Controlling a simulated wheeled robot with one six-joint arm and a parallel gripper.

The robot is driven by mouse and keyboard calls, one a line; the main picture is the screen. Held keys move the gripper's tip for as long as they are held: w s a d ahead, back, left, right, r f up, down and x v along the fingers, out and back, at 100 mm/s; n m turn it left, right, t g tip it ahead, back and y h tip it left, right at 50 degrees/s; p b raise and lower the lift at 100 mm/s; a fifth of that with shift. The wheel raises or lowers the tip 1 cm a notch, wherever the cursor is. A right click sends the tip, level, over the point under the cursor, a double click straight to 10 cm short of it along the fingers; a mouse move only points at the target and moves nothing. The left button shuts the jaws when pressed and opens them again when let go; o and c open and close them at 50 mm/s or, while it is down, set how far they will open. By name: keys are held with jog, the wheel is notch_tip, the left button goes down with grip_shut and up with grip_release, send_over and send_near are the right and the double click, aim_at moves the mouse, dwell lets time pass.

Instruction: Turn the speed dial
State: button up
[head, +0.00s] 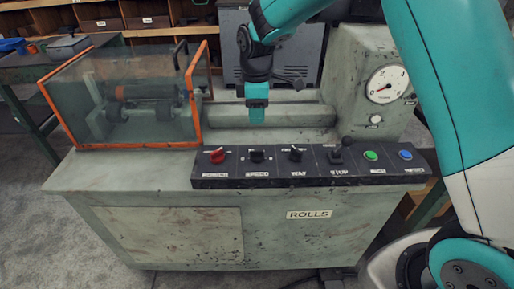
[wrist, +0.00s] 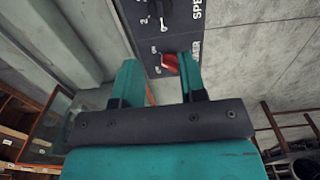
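The speed dial (head: 257,156) is a black knob with a pale mark, second from the left on the dark control panel (head: 225,182), above the SPEED label. In the wrist view the dial (wrist: 155,14) is at the top edge, partly cut off. My gripper (head: 257,119) is above and behind the panel, pointing down and apart from the dial. In the wrist view its two teal fingers (wrist: 160,72) stand apart with nothing held. The red power knob (wrist: 170,62) shows beyond the gap between them.
An orange-edged clear guard (head: 130,98) stands left of my gripper. A gauge (head: 387,84) is at right. Space above the panel is clear.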

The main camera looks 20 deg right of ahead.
aim_at(257, 150)
notch_tip(257, 150, down, 13)
jog(key=shift+r+p, duration=0.1)
jog(key=shift+p, duration=0.45)
grip_shut()
